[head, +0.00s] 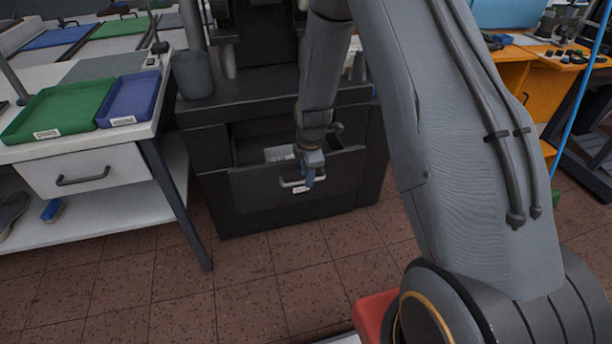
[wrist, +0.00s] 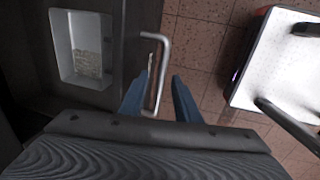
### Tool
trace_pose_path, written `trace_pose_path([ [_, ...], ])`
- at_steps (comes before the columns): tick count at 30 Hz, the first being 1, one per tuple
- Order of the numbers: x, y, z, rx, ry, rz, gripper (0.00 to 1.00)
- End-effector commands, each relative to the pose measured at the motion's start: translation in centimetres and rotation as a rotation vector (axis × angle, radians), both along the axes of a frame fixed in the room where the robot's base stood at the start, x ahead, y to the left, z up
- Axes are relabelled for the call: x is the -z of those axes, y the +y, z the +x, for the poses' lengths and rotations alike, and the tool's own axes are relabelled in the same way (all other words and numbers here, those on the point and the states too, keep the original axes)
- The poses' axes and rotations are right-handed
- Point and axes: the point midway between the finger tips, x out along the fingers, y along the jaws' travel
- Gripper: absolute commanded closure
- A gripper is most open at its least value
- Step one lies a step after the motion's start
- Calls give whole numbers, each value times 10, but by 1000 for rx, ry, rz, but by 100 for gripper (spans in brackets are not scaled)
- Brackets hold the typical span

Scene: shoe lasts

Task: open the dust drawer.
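The dust drawer (head: 255,188) is the dark front low in a black cabinet. It stands partly pulled out, with its inside showing behind the front. In the wrist view a pale bin (wrist: 80,25) with a patch of grainy dust (wrist: 88,64) shows inside it. The drawer's pale bar handle (wrist: 164,52) runs between the two blue fingers of my gripper (wrist: 159,76). The fingers are apart, with a visible gap to the handle on the right side. In the head view my gripper (head: 311,170) is at the drawer front and partly covers the handle (head: 290,184).
A white bench with a green tray (head: 62,110), a blue tray (head: 130,97) and a closed white drawer (head: 100,170) stands left. Its dark leg (head: 180,205) is near the cabinet. Tiled floor (head: 270,285) in front is clear. A white-topped thing (wrist: 280,70) is right in the wrist view.

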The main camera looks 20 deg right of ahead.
Motion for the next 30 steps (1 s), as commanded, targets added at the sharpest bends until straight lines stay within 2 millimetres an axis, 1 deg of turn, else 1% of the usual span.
trace_pose_path([
  [9,-44,1,-7,-1,-4,0,71],
  [15,-66,1,-11,-2,-3,0,71],
  [20,-72,1,-14,-2,0,0,71],
  [30,-72,1,-14,-2,0,0,71],
])
